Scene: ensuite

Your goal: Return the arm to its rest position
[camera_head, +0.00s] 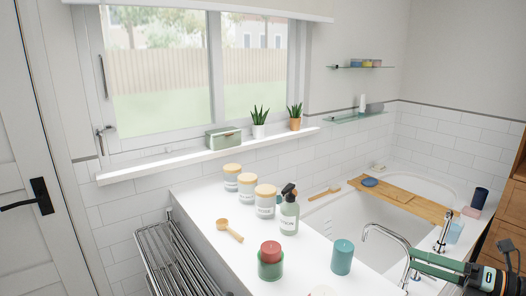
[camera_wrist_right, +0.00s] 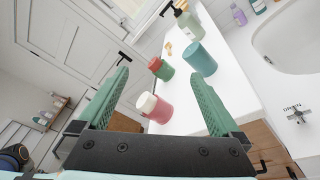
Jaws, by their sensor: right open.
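My right gripper (camera_head: 414,260) is at the lower right of the head view, beside the bath tap (camera_head: 388,238). Its two green fingers are apart in the right wrist view (camera_wrist_right: 158,76), with nothing held between them. A pink jar with a pale lid (camera_wrist_right: 155,108) shows between the fingers in that view, standing on the counter beyond them. My left gripper is in neither view.
On the white counter (camera_head: 215,205) stand a red-over-green candle stack (camera_head: 270,262), a teal candle (camera_head: 342,257), a spray bottle (camera_head: 289,216), several lidded jars and a wooden scoop (camera_head: 229,230). A wooden board (camera_head: 410,203) spans the bathtub. A towel rack (camera_head: 178,262) stands left.

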